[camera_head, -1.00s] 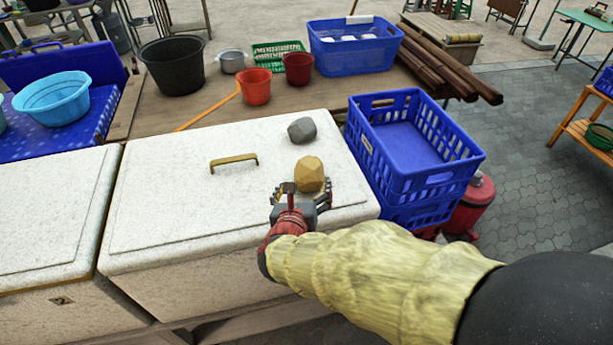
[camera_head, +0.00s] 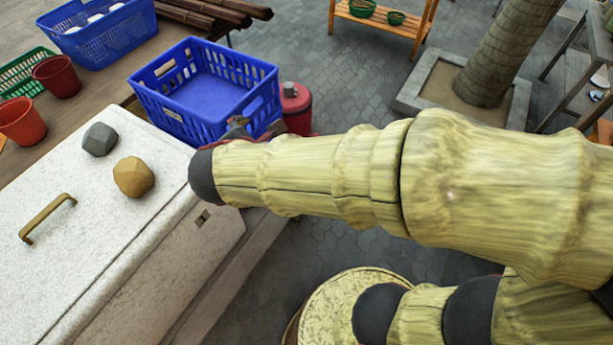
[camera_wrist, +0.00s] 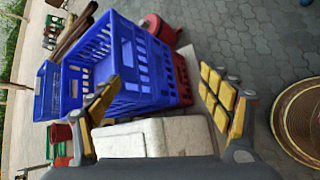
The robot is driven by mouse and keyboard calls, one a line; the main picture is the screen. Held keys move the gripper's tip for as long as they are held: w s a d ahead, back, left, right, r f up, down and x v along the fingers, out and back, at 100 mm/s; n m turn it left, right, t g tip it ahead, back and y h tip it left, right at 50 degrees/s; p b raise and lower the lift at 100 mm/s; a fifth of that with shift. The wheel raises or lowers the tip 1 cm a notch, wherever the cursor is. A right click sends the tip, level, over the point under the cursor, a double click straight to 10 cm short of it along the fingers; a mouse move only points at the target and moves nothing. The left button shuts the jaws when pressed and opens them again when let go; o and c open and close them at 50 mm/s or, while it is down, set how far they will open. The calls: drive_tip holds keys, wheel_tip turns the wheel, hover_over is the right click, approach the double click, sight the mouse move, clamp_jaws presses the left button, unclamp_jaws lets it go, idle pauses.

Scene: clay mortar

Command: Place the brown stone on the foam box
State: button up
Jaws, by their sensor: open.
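The brown stone (camera_head: 134,177) rests on the lid of the white foam box (camera_head: 75,260), near its right end. My gripper (camera_head: 252,130) is right of the box, beside the blue crate, mostly hidden behind my sleeved arm in the head view. In the wrist view my gripper (camera_wrist: 160,105) shows its two fingers spread apart with nothing between them. The foam box also shows in the wrist view (camera_wrist: 150,138), below the crate. The brown stone is not visible in the wrist view.
A grey stone (camera_head: 100,139) lies on the lid behind the brown one. A brass handle (camera_head: 47,218) stands on the lid. A blue crate (camera_head: 165,118) and a red canister (camera_head: 296,108) stand beyond the box. A round stool-like top (camera_head: 345,310) is at the bottom.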

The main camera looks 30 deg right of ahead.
drive_tip(key=s+d+m+g, duration=0.3)
drive_tip(key=s+d+m, duration=0.4)
drive_tip(key=m, duration=0.1)
drive_tip(key=s+a+r+m+y, duration=0.1)
drive_tip(key=s+r+m+y, duration=0.1)
drive_tip(key=s+m+y, duration=0.3)
drive_tip(key=s+m, duration=0.4)
drive_tip(key=m, duration=0.3)
drive_tip(key=shift+s+a+r, duration=0.2)
drive_tip(key=shift+a+r, duration=0.1)
drive_tip(key=shift+r, duration=0.1)
drive_tip(key=shift+c, duration=0.8)
